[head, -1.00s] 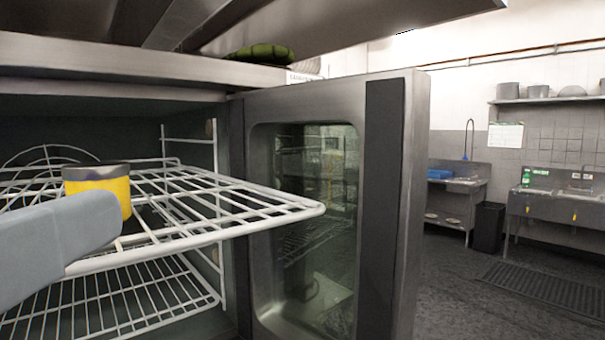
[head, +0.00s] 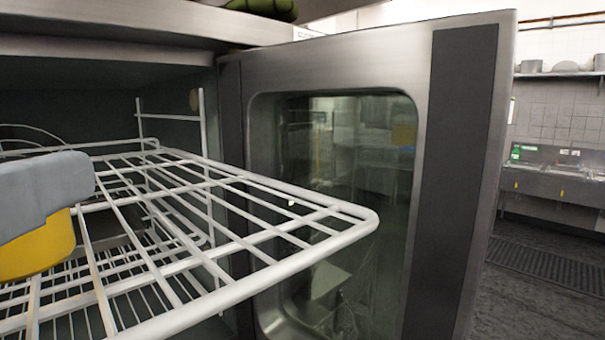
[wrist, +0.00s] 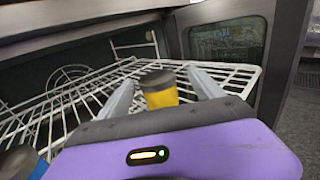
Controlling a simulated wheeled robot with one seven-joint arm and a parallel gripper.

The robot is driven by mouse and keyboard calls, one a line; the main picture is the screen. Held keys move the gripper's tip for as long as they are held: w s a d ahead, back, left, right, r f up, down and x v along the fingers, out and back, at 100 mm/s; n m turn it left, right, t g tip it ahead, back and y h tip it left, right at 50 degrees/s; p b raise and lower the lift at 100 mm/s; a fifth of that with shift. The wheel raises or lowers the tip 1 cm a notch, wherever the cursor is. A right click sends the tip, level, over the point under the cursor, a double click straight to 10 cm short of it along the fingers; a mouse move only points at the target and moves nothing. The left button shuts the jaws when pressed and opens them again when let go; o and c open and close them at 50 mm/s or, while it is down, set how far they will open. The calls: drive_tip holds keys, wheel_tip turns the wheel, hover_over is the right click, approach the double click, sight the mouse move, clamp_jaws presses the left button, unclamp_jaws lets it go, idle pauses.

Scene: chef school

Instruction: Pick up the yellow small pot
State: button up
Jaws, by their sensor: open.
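The yellow small pot (wrist: 161,98) has a dark top and stands on the wire rack in the wrist view. My gripper (wrist: 160,80) is open, with one grey finger on each side of the pot. A gap shows on the right of the pot; contact on the left is hard to tell. In the head view the yellow pot (head: 38,250) is at the left edge, its upper part hidden behind a grey finger of my gripper (head: 45,190).
The white wire rack (head: 300,270) sticks out of the open oven. A lower rack lies beneath it. The oven door (head: 470,190) stands open to the right, close to the rack. A metal shelf edge (head: 120,35) runs above. Sinks (head: 550,180) are far right.

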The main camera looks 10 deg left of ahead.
drive_tip(key=w+p, duration=0.1)
drive_tip(key=w, duration=0.1)
drive_tip(key=w+a+p, duration=0.1)
drive_tip(key=w, duration=0.2)
drive_tip(key=shift+w+p, duration=0.1)
drive_tip(key=shift+p, duration=0.3)
drive_tip(key=shift+w+a+f, duration=0.1)
drive_tip(key=shift+w, duration=0.25)
drive_tip(key=c, duration=1.4)
drive_tip(key=shift+c, duration=1)
